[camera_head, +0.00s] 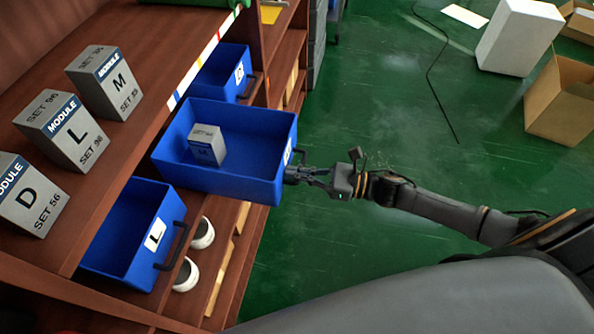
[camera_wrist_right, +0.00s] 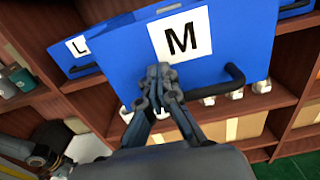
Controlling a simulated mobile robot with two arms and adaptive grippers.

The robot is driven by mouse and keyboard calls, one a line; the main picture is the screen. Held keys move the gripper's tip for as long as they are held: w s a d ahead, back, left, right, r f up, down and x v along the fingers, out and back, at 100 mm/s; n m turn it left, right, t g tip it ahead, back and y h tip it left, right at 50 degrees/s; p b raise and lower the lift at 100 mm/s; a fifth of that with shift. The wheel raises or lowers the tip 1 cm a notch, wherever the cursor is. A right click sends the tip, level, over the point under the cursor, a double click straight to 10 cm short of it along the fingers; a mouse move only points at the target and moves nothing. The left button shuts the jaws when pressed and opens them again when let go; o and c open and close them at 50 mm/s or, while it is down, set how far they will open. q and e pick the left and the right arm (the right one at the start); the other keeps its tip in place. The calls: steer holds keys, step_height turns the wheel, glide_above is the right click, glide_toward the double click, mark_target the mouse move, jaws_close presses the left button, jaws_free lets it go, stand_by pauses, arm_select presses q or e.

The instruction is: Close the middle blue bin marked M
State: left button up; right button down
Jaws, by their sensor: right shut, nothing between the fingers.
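The middle blue bin marked M (camera_head: 232,183) is pulled out from the brown shelf, further out than the bins on both sides of it. A small grey box (camera_head: 207,145) lies inside it. In the right wrist view the bin's front (camera_wrist_right: 235,42) shows a white M label and a black handle (camera_wrist_right: 226,84). My right gripper (camera_head: 297,174) is shut and empty, with its fingertips at the bin's front, just below the label and to the left of the handle in the wrist view. I cannot tell whether they touch it. My left gripper is not in view.
A blue bin marked L (camera_head: 128,240) and another blue bin (camera_head: 222,73) flank it. Grey module boxes (camera_head: 65,130) stand on the shelf top. White round items (camera_head: 187,274) sit below. Green floor (camera_head: 370,120) is open at right, with cartons (camera_head: 560,100) and a white box (camera_head: 517,38) beyond.

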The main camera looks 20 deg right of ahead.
steer(key=b, duration=0.6)
glide_toward(212, 157)
steer(key=a, duration=0.2)
steer(key=w+a, duration=0.1)
steer(key=shift+r, duration=0.25)
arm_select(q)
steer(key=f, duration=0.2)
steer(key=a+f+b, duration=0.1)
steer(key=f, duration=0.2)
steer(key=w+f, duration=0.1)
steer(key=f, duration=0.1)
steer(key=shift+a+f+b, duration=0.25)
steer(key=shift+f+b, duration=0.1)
arm_select(e)
steer(key=x, duration=0.6)
steer(key=shift+w, duration=0.2)
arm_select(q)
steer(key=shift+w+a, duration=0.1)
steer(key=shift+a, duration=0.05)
arm_select(e)
steer(key=shift+w+a+r, duration=0.1)
steer(key=shift+a, duration=0.1)
steer(key=shift+r, duration=0.1)
steer(key=shift+r, duration=0.1)
